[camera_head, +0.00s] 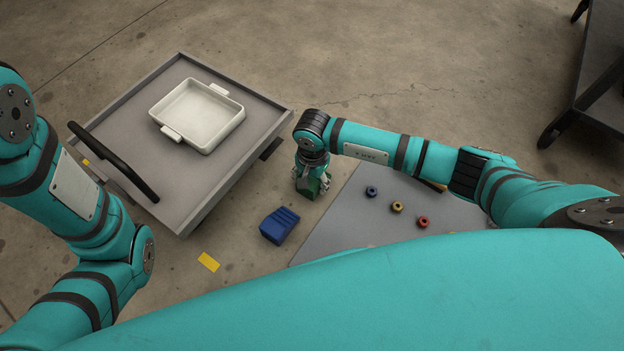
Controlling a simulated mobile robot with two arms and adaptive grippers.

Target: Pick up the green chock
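The green chock (312,185) is on or just above the concrete floor, near the left edge of the grey mat. My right gripper (312,184) points down over it, with its fingers at either side of the chock. The gripper and wrist hide much of the chock, and I cannot tell whether the fingers press on it. My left arm shows at the left, but its gripper is out of view.
A blue chock (280,226) lies just in front of the green one. A grey cart (240,95) with a white tray (207,110) stands at the left. Blue, yellow and red rings (397,207) lie on the grey mat (350,225). A dark cart (600,75) stands far right.

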